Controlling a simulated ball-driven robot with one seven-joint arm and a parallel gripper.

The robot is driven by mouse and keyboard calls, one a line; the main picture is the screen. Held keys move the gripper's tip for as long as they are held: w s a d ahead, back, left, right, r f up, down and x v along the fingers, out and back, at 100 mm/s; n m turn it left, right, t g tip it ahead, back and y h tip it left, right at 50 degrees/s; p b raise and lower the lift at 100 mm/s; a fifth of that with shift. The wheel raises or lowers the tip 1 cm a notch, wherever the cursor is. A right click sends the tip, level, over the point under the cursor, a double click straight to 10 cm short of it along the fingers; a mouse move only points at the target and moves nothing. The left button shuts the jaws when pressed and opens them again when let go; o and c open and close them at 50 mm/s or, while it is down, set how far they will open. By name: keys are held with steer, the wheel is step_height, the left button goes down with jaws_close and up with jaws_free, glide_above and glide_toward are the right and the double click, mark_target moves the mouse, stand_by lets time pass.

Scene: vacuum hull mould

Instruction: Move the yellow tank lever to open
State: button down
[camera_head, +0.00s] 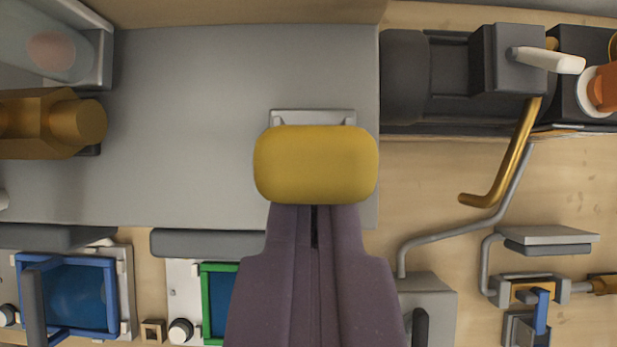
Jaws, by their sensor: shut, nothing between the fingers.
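A thick yellow lever handle (316,164), a rounded block lying crosswise, is in the middle of the camera_head view. A light grey bracket (312,117) shows just above it, at the right part of a flat grey surface. My gripper (315,208) comes up from the bottom with its two dark purple-grey fingers shut together and empty. The fingertips end at the lower edge of the yellow handle. Whether they touch it or pass beneath it, I cannot tell. The lever's arm and pivot are hidden behind the handle.
A wide grey panel (190,100) lies behind the handle. A brass fitting (55,123) is at left. A dark pump-like unit (430,75) and a bent brass rod (507,160) are at right. Blue-framed (70,297) and green-framed (218,300) trays are below left. A blue-handled valve (540,310) is lower right.

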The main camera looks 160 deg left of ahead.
mark_target(316, 208)
steer(key=shift+w+d+r+p, duration=0.15)
steer(key=shift+w+p, duration=0.2)
steer(key=shift+w, duration=0.35)
steer(key=shift+w+d+r+p, duration=0.15)
steer(key=shift+w+p, duration=0.15)
steer(key=shift+w, duration=0.5)
steer(key=shift+f, duration=0.15)
steer(key=shift+s+a+f+b, duration=0.15)
steer(key=shift+s+f+b, duration=0.1)
steer(key=shift+s+b, duration=0.3)
steer(key=p+v, duration=0.4)
steer(key=v, duration=0.3)
